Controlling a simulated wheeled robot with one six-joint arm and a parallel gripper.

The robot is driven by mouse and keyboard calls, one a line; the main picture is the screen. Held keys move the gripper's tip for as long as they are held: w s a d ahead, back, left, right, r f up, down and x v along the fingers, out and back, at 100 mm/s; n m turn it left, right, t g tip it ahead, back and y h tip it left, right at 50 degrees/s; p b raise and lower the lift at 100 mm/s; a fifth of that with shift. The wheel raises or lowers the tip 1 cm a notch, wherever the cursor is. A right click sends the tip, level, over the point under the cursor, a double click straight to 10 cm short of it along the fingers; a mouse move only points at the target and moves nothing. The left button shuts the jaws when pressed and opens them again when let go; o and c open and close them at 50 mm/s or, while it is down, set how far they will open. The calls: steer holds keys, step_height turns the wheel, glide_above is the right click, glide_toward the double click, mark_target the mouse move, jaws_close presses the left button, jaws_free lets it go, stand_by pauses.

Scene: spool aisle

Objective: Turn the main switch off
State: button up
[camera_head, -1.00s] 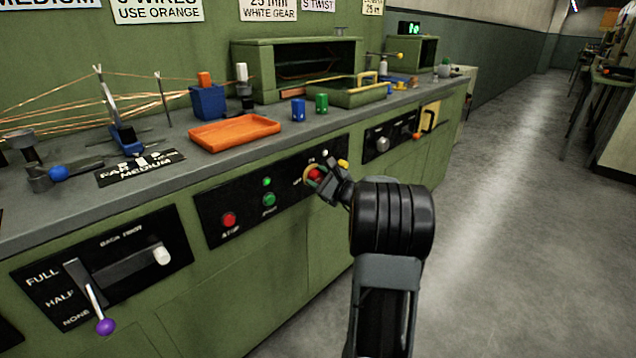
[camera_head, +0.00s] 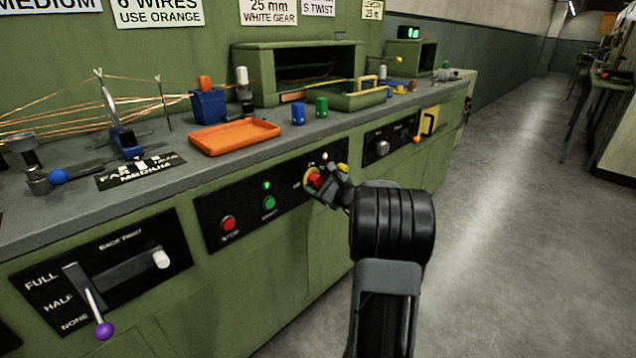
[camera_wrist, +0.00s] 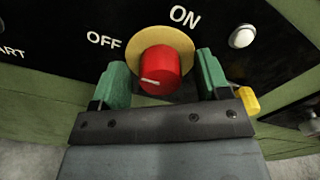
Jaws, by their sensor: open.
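The main switch is a red rotary knob (camera_wrist: 158,72) on a yellow round plate, set in a black panel. OFF is printed to its left and ON at its upper right. A white mark on the knob's face lies toward its lower left. My gripper (camera_wrist: 161,78) is open, with one green finger on each side of the knob. Gaps show between the fingers and the knob, so I see no grip. In the head view the knob (camera_head: 314,180) shows at the tip of my gripper (camera_head: 322,184), which partly covers the plate and lettering.
A red stop button (camera_head: 228,223) and a green start button (camera_head: 269,202) sit left on the same panel, below a lit green lamp (camera_head: 267,185). A lever with a purple ball (camera_head: 105,331) is at lower left. An orange tray (camera_head: 235,137) lies on the bench. The aisle floor right is clear.

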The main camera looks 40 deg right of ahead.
steer(key=s+d+p, duration=0.2)
steer(key=s+p, duration=0.1)
steer(key=s, duration=1)
steer(key=shift+s+d, duration=0.25)
steer(key=s+a+r+n+g+y+p, duration=0.1)
steer(key=a+r+n+g+y+p, duration=0.1)
steer(key=a+r+n+g+p, duration=0.45)
steer(key=s+a+r+n+g+y+p, duration=0.1)
steer(key=a+r+n+g+p, duration=0.2)
steer(key=a+p, duration=0.5)
steer(key=s+a+r+n+g+y+p, duration=0.15)
steer(key=a+r+n+g+p, duration=0.3)
steer(key=a, duration=0.65)
steer(key=s+a+r+n+h+p, duration=0.2)
steer(key=s+r+n+h+p, duration=0.2)
steer(key=r+n+p, duration=0.2)
steer(key=s+a+r+n+h+p, duration=0.2)
steer(key=s+r+n+h+p, duration=0.1)
steer(key=r+n+p, duration=0.4)
step_height(320, 180, up, 3)
steer(key=shift+s+r+h+p, duration=0.2)
steer(key=shift+s+h+p, duration=0.15)
steer(key=shift+s+p, duration=0.55)
